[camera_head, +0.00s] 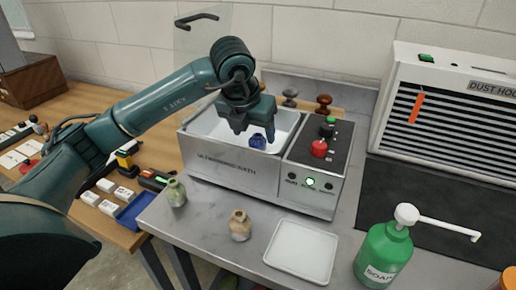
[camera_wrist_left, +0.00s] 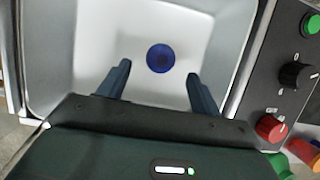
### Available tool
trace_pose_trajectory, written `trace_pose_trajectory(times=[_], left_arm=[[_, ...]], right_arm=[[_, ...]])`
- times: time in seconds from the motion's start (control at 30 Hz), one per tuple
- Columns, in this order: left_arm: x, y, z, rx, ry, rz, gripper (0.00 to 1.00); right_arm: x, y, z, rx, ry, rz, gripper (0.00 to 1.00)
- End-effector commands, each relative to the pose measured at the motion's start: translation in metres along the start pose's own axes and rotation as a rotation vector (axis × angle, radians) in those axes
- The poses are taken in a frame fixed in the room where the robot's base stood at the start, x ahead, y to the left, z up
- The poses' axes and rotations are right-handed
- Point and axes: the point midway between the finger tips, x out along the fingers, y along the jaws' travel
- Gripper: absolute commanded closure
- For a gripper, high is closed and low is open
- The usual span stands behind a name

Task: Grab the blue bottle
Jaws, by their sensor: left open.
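The blue bottle (camera_head: 257,142) stands inside the white basin of the ultrasonic bath (camera_head: 230,172). In the left wrist view the bottle (camera_wrist_left: 160,58) shows from above as a dark blue circle near the middle of the basin. My left gripper (camera_head: 254,132) is open over the basin, above the bottle. In the left wrist view its two fingers (camera_wrist_left: 158,82) are spread, with the bottle a little beyond the tips and between their lines. The fingers do not touch it. My right gripper is not in view.
The bath's control panel with a red knob (camera_head: 319,148) is right of the basin. A dust hood (camera_head: 445,110) is at right.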

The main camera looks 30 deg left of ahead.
Motion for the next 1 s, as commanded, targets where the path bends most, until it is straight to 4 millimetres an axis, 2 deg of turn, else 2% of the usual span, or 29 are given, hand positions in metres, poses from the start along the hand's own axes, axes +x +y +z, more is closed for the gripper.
trace_pose_trajectory(times=[0.27,0.53,0.83,1.0], left_arm=[[0.023,0.000,0.000,0.001,0.003,-0.001,0.36],[0.060,-0.001,-0.001,0.000,0.002,-0.001,0.36],[0.066,0.000,0.000,0.001,-0.001,-0.001,0.36],[0.065,0.000,0.000,0.001,-0.001,-0.002,0.50]], right_arm=[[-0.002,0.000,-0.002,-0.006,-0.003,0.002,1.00],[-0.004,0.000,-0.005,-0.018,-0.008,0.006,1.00],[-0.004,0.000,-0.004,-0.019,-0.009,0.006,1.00],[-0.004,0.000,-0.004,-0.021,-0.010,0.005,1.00]])
